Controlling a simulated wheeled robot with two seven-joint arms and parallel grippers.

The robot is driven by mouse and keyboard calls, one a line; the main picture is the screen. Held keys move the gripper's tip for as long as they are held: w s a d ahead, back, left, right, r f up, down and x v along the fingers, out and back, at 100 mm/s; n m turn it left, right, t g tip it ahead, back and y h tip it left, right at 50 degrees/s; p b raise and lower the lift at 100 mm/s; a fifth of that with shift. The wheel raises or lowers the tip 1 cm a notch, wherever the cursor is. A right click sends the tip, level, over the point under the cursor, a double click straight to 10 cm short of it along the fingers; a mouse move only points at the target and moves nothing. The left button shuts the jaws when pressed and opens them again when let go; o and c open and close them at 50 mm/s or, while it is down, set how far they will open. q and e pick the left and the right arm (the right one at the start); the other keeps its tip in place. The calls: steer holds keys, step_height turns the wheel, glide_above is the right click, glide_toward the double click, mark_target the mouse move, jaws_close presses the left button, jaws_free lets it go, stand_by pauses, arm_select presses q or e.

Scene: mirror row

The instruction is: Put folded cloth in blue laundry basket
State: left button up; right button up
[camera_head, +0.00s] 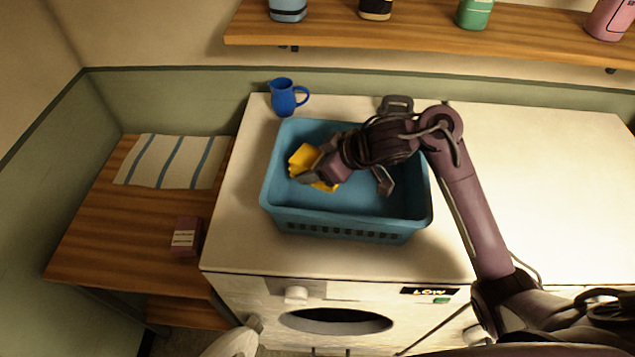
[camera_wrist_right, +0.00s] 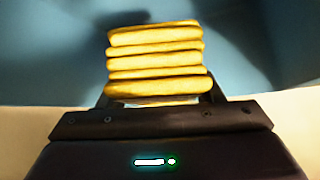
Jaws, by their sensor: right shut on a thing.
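The blue laundry basket (camera_head: 340,222) stands on top of the white washing machine. My right gripper (camera_head: 318,172) reaches in over the basket from the right and is shut on the yellow folded cloth (camera_head: 303,158). The cloth is within the basket's outline, near its left side. In the right wrist view the cloth (camera_wrist_right: 156,62) shows as a stack of several yellow layers between the fingers, with blue basket behind it. I cannot tell whether the cloth touches the basket floor.
A blue jug (camera_head: 284,97) stands behind the basket. A wooden side table (camera_head: 110,225) at the left bears a striped cloth (camera_head: 175,162) and a small dark red box (camera_head: 186,236). A wooden shelf (camera_head: 420,38) with bottles hangs above. The white top at the right (camera_head: 540,180) is clear.

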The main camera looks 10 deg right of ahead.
steer(key=shift+s+f, duration=0.1)
steer(key=shift+f, duration=3.1)
steer(key=shift+f, duration=0.2)
steer(key=o, duration=1)
steer(key=shift+r, duration=0.1)
steer(key=shift+d+r, duration=0.15)
steer(key=shift+r, duration=0.05)
steer(key=v, duration=1.1)
steer(key=shift+s+d+r+b, duration=0.2)
steer(key=shift+s+r+b, duration=0.05)
steer(key=shift+b, duration=0.1)
steer(key=shift+w, duration=0.1)
